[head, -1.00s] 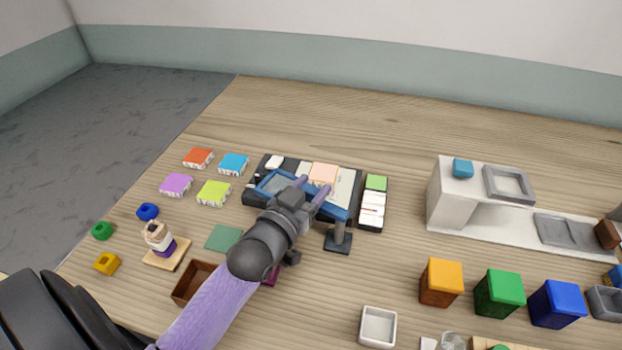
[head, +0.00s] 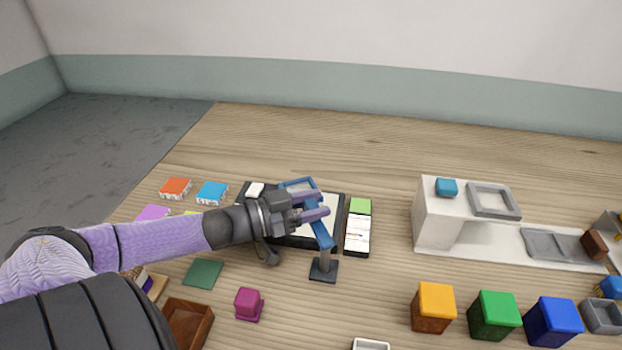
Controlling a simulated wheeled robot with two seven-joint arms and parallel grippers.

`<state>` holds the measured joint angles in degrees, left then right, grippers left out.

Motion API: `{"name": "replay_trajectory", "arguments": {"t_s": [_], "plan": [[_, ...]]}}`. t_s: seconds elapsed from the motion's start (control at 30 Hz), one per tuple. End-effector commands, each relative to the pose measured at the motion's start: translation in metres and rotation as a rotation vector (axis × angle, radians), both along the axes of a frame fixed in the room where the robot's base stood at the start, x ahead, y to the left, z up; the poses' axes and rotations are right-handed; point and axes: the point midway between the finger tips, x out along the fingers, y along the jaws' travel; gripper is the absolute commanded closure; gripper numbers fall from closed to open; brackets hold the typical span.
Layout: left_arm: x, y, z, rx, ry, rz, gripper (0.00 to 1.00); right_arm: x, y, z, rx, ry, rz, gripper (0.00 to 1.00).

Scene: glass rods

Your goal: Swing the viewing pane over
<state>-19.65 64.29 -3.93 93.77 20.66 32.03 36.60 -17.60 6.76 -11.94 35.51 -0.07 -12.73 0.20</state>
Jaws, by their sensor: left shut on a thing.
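The viewing pane is a blue frame (head: 298,184) on a blue bar above a dark board (head: 340,202) with a pale panel. Its bar runs down right to a post on a dark square base (head: 324,269). My left gripper (head: 322,203) reaches in from the left and is shut on the blue bar just below the frame. Its fingers and wrist hide part of the bar and board. The frame is over the back middle of the board. My right gripper is not in view.
Right of the board lies a black tray with white pieces and a green one (head: 359,206). A white stand (head: 430,215) is farther right. Orange (head: 434,302), green (head: 494,311) and blue (head: 553,318) blocks stand in front. A magenta block (head: 248,302) is near the front.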

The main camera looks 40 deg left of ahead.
Motion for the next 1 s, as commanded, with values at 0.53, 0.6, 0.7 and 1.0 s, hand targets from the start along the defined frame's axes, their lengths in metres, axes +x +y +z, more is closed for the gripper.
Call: {"name": "replay_trajectory", "arguments": {"t_s": [0.53, 0.6, 0.7, 1.0], "plan": [[0.0025, -0.0015, 0.0003, 0.001, 0.000, -0.042, 1.00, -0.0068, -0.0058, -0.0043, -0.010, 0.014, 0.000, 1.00], [0.0025, -0.0015, 0.0003, 0.001, 0.000, -0.042, 1.00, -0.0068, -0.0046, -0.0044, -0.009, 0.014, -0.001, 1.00], [0.0025, -0.0015, 0.0003, 0.001, 0.000, -0.042, 0.33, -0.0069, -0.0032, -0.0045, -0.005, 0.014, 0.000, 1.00], [0.0024, -0.0015, 0.0002, 0.001, 0.000, -0.042, 0.12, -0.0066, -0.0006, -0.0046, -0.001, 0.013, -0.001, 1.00]]}}
